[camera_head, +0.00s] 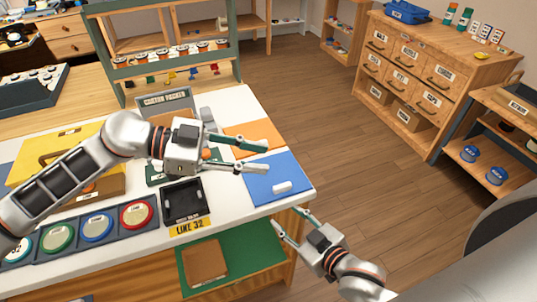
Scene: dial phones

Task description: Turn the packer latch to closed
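The carton packer (165,99) stands on the white table, with its name on a grey upright panel. My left arm and gripper cover much of its front, and I cannot make out the latch or its position. A bit of green base (154,174) shows below the arm. My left gripper (266,158) is in front of the packer, its fingers apart and empty, pointing right over the orange and blue mats. My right gripper (289,217) is open and empty, low beside the table's right front corner.
A black tray (183,216) and a row of coloured round buttons (96,227) lie at the table's front. A white piece (282,187) lies on the blue mat (262,179). A green-framed rack (170,68) stands behind. A drawer cabinet (400,75) stands across open floor.

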